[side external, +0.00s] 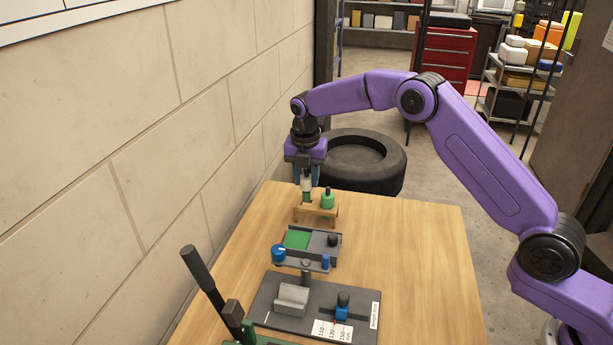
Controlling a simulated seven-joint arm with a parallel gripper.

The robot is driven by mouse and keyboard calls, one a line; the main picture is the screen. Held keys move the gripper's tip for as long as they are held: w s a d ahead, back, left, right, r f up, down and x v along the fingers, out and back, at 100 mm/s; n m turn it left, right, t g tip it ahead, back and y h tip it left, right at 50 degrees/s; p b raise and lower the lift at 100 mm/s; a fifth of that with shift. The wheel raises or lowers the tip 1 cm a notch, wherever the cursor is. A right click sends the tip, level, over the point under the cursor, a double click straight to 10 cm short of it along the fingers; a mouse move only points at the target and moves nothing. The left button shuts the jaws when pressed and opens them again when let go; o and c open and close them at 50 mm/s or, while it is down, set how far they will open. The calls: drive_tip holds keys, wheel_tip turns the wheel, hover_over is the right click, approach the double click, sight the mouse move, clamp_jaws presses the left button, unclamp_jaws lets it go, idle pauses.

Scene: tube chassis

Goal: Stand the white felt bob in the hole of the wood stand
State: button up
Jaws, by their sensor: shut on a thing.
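My gripper (306,176) points straight down over the far end of the table, with its fingers shut on the white felt bob (306,185). The bob is a small upright piece, pale at the top, with a green part below. The wood stand (316,213) is a low, light-brown bench just below it. The bob's lower end is at the left part of the stand's top. I cannot tell whether it is in a hole or just above. The hole itself is hidden.
A green bottle-like piece (327,199) with a dark top stands on the right of the stand. Nearer are a grey device (322,246) with a green panel, a dark fixture plate (270,308) and a black lever (202,272). The table's right side (425,265) is clear. A tire lies behind.

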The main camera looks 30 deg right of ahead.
sight(307, 189)
drive_tip(key=shift+f, duration=2.15)
idle(0.9)
drive_tip(key=o, duration=1.1)
